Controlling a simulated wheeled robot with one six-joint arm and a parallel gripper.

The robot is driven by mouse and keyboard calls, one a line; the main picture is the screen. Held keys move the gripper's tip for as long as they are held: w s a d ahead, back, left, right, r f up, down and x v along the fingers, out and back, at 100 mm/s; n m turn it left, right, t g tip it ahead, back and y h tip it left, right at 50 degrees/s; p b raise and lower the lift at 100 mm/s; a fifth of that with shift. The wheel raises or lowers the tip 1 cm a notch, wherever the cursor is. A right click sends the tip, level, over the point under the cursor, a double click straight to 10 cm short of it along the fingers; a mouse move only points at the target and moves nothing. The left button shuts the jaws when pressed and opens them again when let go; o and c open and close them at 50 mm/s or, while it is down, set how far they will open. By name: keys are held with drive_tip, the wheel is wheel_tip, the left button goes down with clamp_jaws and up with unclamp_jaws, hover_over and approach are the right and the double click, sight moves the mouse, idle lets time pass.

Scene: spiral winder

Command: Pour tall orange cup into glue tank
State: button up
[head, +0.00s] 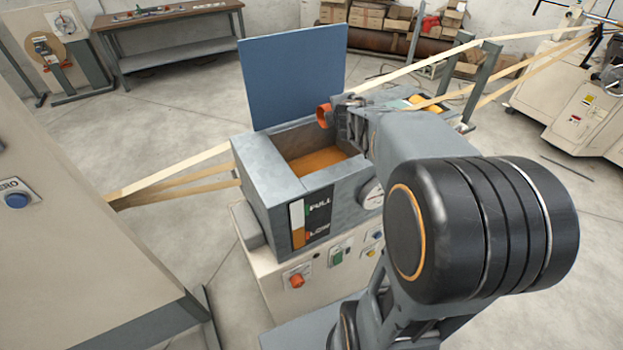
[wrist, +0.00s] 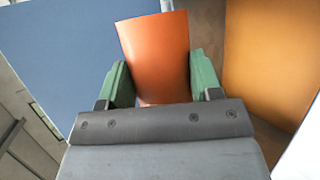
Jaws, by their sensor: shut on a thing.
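The orange cup (head: 323,117) shows at the right side of the glue tank's opening, its mouth turned toward the left. It fills the middle of the wrist view (wrist: 158,62), between green finger pads. My gripper (head: 343,113) is shut on the cup, above the tank's right edge. The glue tank (head: 267,177) is a grey box with its blue lid (head: 293,75) standing open behind. Orange-brown glue (head: 316,160) lies inside it and also shows at the right of the wrist view (wrist: 268,60). The cup's inside is hidden, and no stream shows.
A level gauge (head: 312,219) marked FULL and LOW is on the tank's front, over a cream cabinet (head: 320,285) with buttons. Paper strips (head: 180,175) run past the tank at left and right. A large beige machine (head: 70,230) stands at the left.

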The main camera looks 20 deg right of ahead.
idle(0.4)
drive_tip(key=p, duration=0.2)
drive_tip(key=r+m+p, duration=0.1)
drive_tip(key=p, duration=0.1)
drive_tip(key=shift+d+y, duration=0.3)
drive_tip(key=shift+y, duration=0.1)
drive_tip(key=y+p, duration=0.1)
drive_tip(key=p, duration=0.2)
drive_tip(key=shift+w+d+m+g+p, duration=0.1)
drive_tip(key=shift+d+m+g+p, duration=0.2)
drive_tip(key=shift+d+m+g, duration=0.1)
drive_tip(key=shift+f+y+p, duration=0.15)
drive_tip(key=shift+y+p, duration=0.25)
